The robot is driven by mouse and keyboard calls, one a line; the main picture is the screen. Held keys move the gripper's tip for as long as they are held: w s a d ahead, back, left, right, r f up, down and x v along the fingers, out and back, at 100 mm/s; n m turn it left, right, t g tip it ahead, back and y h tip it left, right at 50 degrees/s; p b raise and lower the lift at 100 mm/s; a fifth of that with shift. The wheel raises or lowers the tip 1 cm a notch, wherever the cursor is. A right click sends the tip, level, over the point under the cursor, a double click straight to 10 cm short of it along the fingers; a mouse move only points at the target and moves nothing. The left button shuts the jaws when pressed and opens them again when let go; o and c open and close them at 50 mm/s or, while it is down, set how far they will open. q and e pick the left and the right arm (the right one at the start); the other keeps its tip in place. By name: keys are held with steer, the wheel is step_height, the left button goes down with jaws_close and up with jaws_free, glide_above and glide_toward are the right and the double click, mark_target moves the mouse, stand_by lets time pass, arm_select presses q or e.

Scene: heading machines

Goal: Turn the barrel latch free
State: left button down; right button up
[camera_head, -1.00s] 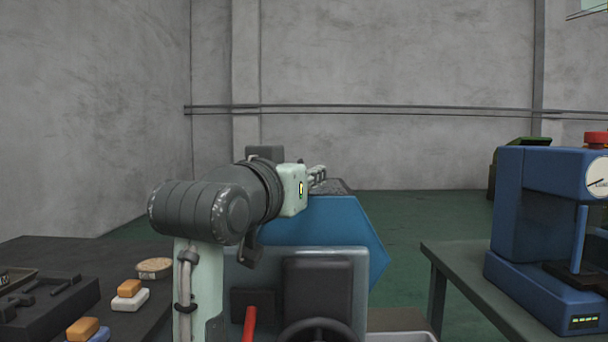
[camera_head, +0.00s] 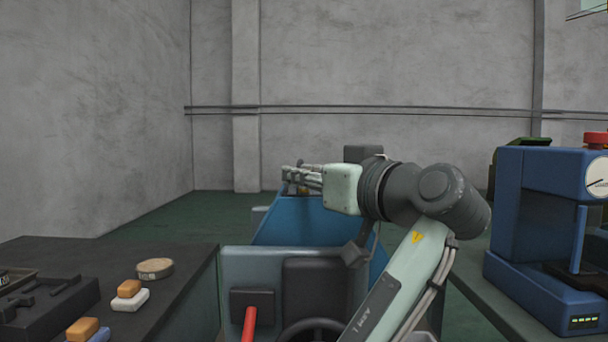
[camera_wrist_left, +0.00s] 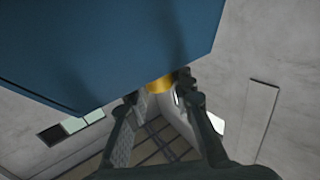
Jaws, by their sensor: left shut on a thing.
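A blue machine housing (camera_head: 330,226) stands in the middle of the head view, and its underside or side fills the top of the left wrist view (camera_wrist_left: 110,45). A yellow, brass-coloured piece, which looks like the barrel latch (camera_wrist_left: 160,84), shows at the housing's edge between my left fingertips. My left gripper (camera_head: 291,174) is above the housing's top, pointing left, with its arm rising from the lower right. In the left wrist view the left gripper (camera_wrist_left: 160,88) is shut on the brass piece. The fingers hide part of it, so its turn angle cannot be told. My right gripper is out of view.
A grey panel with a red lever (camera_head: 249,325) and a dark handwheel (camera_head: 318,330) is at the housing's front. A dark bench (camera_head: 180,270) with a tray and small blocks is at left. A blue press (camera_head: 535,220) stands on the right table.

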arm_select(q)
steer(key=shift+n+g+y, duration=1.1)
steer(key=shift+y, duration=0.4)
steer(key=shift+f, duration=0.1)
steer(key=c, duration=1.3)
jaws_free()
steer(key=shift+o, duration=0.2)
steer(key=shift+h, duration=0.3)
